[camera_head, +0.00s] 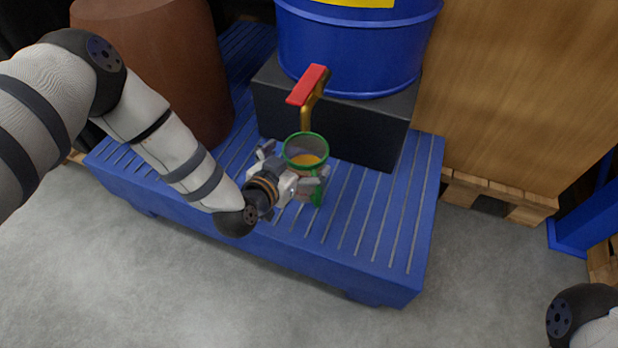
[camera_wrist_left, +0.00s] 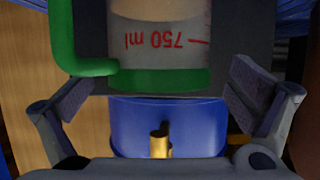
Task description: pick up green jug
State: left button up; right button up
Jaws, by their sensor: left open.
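The green jug (camera_head: 306,160) is a clear measuring jug with a green rim, base and handle. It stands on the blue slatted platform below a tap with a red handle (camera_head: 308,86), and orange-yellow liquid shows inside. In the left wrist view the jug (camera_wrist_left: 180,79) appears upside down, with a red "750 ml" mark and its green handle at the left. My left gripper (camera_head: 298,170) is open at the jug, its fingers apart on either side in the head view. No finger clearly touches the jug. My right gripper is out of view.
A blue drum (camera_head: 355,50) sits on a black block (camera_head: 345,125) right behind the jug. A brown barrel (camera_head: 155,65) stands at the left of the blue platform (camera_head: 375,225). A large wooden box (camera_head: 530,90) is at the right. The grey floor in front is clear.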

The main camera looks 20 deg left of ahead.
aim_at(314, 147)
pick_arm(q)
jog(key=x, duration=0.3)
jog(key=shift+f+b, duration=0.2)
jog(key=shift+b, duration=0.2)
jog(key=shift+s+r, duration=0.1)
jog(key=c, duration=1.9)
jog(key=shift+r, duration=0.1)
